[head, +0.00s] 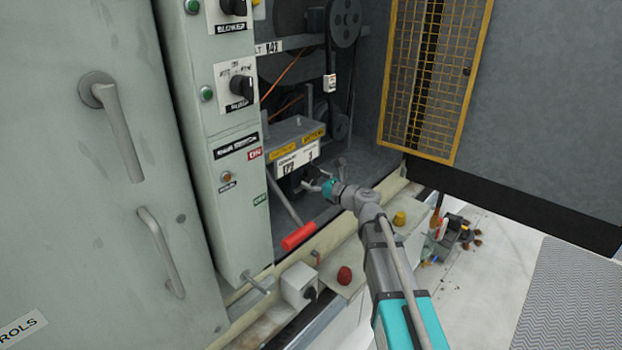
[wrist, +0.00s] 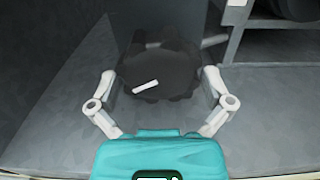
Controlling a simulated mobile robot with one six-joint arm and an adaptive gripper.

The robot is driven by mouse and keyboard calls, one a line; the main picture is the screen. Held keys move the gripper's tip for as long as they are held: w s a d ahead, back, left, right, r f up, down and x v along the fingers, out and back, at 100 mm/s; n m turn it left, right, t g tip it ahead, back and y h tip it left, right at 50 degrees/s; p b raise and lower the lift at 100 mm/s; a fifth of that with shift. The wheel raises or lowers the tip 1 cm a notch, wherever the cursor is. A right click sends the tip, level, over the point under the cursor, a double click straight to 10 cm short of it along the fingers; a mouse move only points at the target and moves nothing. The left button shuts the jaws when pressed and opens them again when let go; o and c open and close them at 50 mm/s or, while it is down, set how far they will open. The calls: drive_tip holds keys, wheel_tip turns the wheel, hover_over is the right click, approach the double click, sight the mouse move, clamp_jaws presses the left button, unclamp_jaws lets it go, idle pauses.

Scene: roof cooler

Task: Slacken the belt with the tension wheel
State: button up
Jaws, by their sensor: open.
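The tension wheel is a dark, lobed knob with a white mark on its face (wrist: 170,68) in the middle of the wrist view. In the head view it is a small dark shape (head: 291,184) under the tension label plate, partly hidden by my gripper. My gripper (wrist: 159,78) is open, one finger on each side of the wheel. The right finger is close to the wheel's edge; I cannot tell if it touches. The left finger shows a gap. In the head view my gripper (head: 314,184) reaches into the bay. The belt (head: 351,82) runs between an upper pulley (head: 345,24) and a lower pulley (head: 340,126).
A lever with a red grip (head: 298,236) leans out of the bay left of my arm. A yellow mesh guard (head: 428,75) hangs open at right. A switch column (head: 228,150) stands at left. A red knob (head: 344,275) and yellow knob (head: 399,218) sit on the ledge.

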drive_tip(key=shift+w+a, duration=0.25)
drive_tip(key=shift+a, duration=0.1)
drive_tip(key=c, duration=0.9)
drive_tip(key=shift+o, duration=0.2)
